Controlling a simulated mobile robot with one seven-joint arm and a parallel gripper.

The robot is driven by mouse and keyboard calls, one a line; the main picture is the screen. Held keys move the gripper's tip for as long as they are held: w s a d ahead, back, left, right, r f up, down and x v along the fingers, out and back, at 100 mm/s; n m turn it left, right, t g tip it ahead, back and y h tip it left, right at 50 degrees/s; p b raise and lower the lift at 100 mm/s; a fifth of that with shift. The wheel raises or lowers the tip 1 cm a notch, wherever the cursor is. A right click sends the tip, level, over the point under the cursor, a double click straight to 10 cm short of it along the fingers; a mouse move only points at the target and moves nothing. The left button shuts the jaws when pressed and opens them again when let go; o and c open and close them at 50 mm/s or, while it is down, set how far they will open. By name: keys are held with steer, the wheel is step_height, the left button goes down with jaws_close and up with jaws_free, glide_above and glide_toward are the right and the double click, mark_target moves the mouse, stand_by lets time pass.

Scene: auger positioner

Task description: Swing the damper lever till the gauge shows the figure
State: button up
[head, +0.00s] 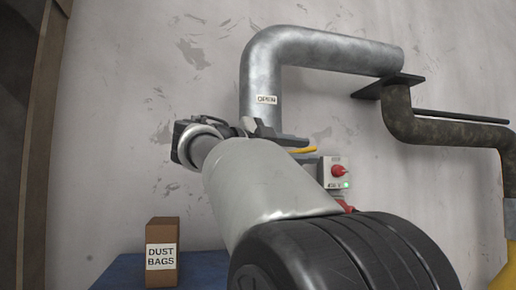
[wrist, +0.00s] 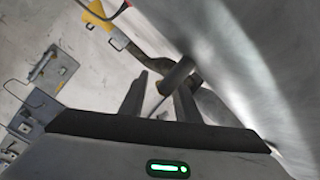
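My gripper (wrist: 161,90) shows in the wrist view with its two dark fingers apart. A dark cylindrical grip (wrist: 175,76), which looks like the damper lever's handle, lies just past and partly between the fingertips. I cannot tell whether a finger touches it. In the head view my gripper (head: 262,130) is in front of the foot of the grey metal duct (head: 262,75), which carries an "OPEN" label (head: 267,99). My own arm hides most of the lever area there. No gauge face or figure can be read in either view.
A switch box (head: 335,172) with a red knob and lit green lamp is on the wall right of my arm. A dark pipe (head: 432,130) runs at right. A "DUST BAGS" box (head: 162,250) stands on a blue surface (head: 205,266) at lower left.

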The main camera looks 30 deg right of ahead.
steer(key=shift+d, duration=0.3)
jaws_close()
steer(key=shift+f, duration=0.15)
